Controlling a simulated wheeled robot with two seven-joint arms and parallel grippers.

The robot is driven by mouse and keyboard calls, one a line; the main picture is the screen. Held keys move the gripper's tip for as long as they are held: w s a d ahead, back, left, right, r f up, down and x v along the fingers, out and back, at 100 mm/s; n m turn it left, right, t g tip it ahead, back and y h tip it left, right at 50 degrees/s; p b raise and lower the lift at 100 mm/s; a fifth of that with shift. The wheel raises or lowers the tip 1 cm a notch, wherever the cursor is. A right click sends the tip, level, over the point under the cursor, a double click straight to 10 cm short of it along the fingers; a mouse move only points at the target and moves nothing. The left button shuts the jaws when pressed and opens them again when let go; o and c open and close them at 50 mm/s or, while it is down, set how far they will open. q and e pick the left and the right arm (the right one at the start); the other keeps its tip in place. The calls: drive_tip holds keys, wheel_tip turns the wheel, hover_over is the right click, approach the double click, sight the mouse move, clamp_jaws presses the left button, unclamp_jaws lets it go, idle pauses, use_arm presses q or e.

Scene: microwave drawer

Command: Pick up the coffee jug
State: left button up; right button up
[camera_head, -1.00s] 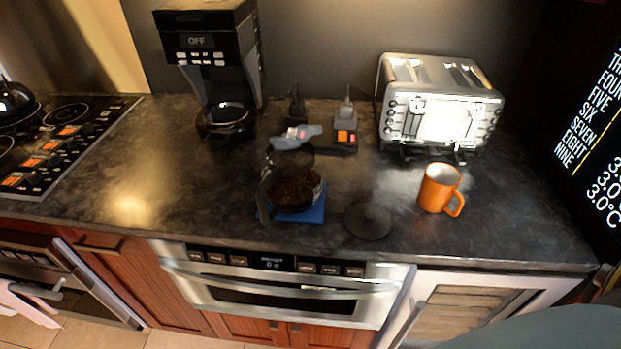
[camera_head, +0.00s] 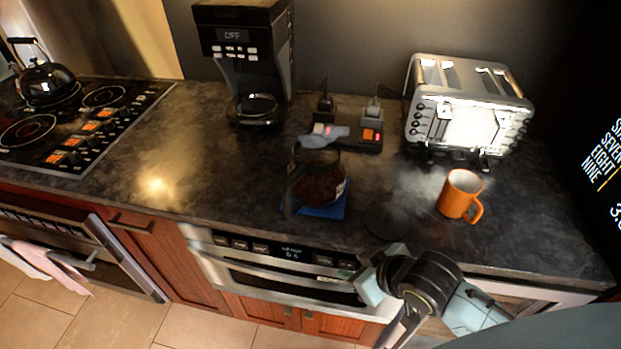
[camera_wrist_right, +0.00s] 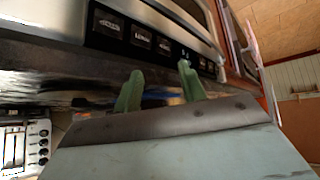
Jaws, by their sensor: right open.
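The coffee jug (camera_head: 320,185) is a dark glass pot with a black handle on its left side and dark contents. It stands on a blue pad (camera_head: 325,212) on the counter. My right gripper (camera_head: 374,270) is in front of the counter, by the drawer front, right of the jug and nearer to me. It is open and apart from the jug. In the right wrist view its two greenish fingers (camera_wrist_right: 160,88) are spread with nothing between them, facing the counter edge. My left gripper is not in view.
A dark round disc (camera_head: 386,222) lies on the counter right of the jug. An orange mug (camera_head: 459,194), a toaster (camera_head: 468,105), a coffee maker (camera_head: 245,60) and a power strip (camera_head: 362,138) stand around it. The counter left of the jug is clear.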

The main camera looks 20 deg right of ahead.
sight(288, 207)
drive_tip(key=w+a+r+n+t+y, duration=0.25)
drive_tip(key=w+r+y, duration=0.3)
drive_tip(key=r, duration=0.55)
drive_tip(key=shift+n, duration=0.35)
drive_tip(key=shift+x, duration=6.3)
drive_tip(key=shift+d+f, duration=0.15)
clamp_jaws()
drive_tip(key=shift+r, duration=0.2)
